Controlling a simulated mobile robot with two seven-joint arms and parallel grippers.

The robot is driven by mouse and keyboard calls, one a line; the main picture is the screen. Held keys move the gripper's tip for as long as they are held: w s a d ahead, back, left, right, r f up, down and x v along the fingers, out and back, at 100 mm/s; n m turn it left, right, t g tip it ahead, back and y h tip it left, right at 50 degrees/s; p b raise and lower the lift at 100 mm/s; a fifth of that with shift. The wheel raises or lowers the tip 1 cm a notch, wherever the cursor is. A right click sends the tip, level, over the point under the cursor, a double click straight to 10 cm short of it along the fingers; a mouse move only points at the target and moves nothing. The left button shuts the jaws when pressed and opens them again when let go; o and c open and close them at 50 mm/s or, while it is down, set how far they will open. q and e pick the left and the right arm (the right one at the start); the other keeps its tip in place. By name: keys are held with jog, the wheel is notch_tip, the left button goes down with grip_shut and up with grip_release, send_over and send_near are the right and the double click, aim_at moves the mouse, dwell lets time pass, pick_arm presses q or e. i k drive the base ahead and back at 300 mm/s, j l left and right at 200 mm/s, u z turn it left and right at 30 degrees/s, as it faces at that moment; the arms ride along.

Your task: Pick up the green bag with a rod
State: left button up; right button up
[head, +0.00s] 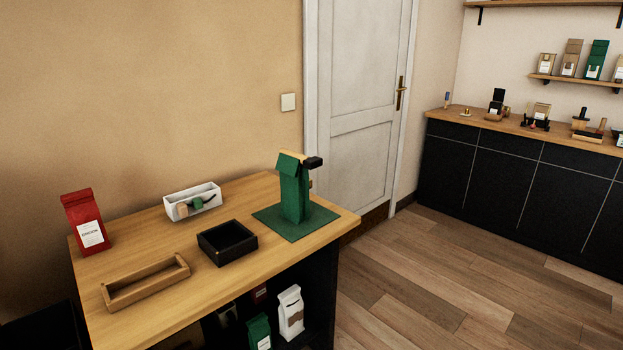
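A tall green bag (291,192) stands upright on a green mat (270,222) at the right end of the wooden table. A tan bar with a dark block at its right end (314,163) lies across the bag's top; I cannot tell whether this is a rod fixed to the bag. Another green bag (259,332) is on the shelf under the table, partly cut off by the frame's bottom edge. Neither of my grippers is in view.
On the table (160,225) are a red bag (86,222), a white box (193,190) with small items, an empty black tray (227,250) and a wooden tray (147,293). A white bag (290,313) is below. Open floor (440,280) lies right, before black cabinets (480,170).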

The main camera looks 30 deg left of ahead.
aim_at(294, 178)
jog(key=i+l+u, duration=0.1)
jog(key=i+u, duration=0.3)
jog(key=i+l+u, duration=0.2)
jog(key=i+u, duration=0.2)
jog(key=i+l+u, duration=0.4)
jog(key=i, duration=0.1)
